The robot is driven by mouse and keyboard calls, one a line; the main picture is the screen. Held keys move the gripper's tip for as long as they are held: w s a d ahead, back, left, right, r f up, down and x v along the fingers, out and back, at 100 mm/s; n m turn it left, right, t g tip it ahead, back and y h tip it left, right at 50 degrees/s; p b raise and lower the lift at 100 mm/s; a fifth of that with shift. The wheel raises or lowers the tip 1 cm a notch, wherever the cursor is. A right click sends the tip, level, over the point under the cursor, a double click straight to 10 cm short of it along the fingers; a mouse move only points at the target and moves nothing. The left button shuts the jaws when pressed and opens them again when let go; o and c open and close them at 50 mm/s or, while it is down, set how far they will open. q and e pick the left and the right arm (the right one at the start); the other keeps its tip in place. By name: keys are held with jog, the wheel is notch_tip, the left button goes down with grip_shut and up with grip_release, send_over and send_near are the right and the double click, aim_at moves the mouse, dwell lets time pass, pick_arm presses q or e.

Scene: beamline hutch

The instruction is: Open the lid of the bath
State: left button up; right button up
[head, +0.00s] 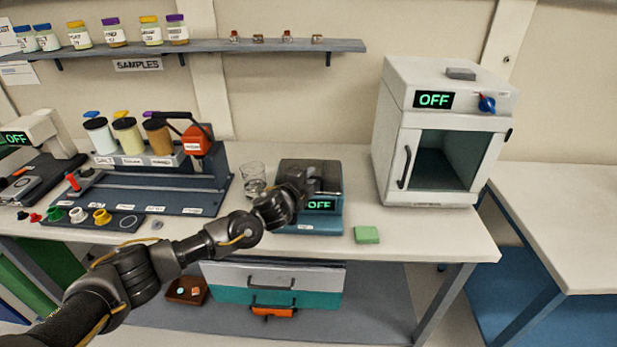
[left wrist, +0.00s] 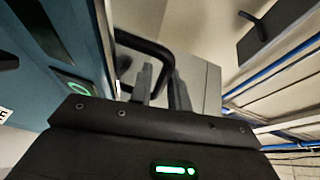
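The bath (head: 297,172) is a small blue-teal box on the bench with a dark top and a green "OFF" display (head: 320,204). Its lid looks closed, though my gripper covers part of it. My left gripper (head: 312,183) is at the right part of the bath's top. In the left wrist view, a black looped handle (left wrist: 150,47) passes between the two grey fingers (left wrist: 161,88), which stand close together on it. The fingertips are hard to make out in the head view. My right gripper is not in view.
A glass beaker (head: 253,176) stands just left of the bath. A green block (head: 366,235) lies to its right, before a white oven (head: 438,130). A rack with jars (head: 125,135) and a red tool (head: 196,142) stands left. A shelf (head: 250,46) runs above.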

pick_arm(q)
grip_shut()
jog(key=shift+r, duration=0.1)
jog(key=r+g+p, duration=0.1)
jog(key=r+p, duration=0.1)
jog(key=p, duration=0.1)
jog(key=w+r+g+p, duration=0.1)
jog(key=r+p, duration=0.1)
jog(key=p, duration=0.1)
jog(key=shift+n+y+p, duration=0.3)
jog(key=shift+n, duration=0.1)
jog(key=shift+w+r+g+p, duration=0.2)
jog(key=shift+w+g+p, duration=0.1)
jog(key=shift+p, duration=0.05)
jog(key=shift+w+r, duration=0.15)
jog(key=shift+w, duration=0.1)
jog(key=shift+w+r+b, duration=0.55)
jog(key=shift+w+r, duration=0.9)
jog(key=shift+r, duration=0.1)
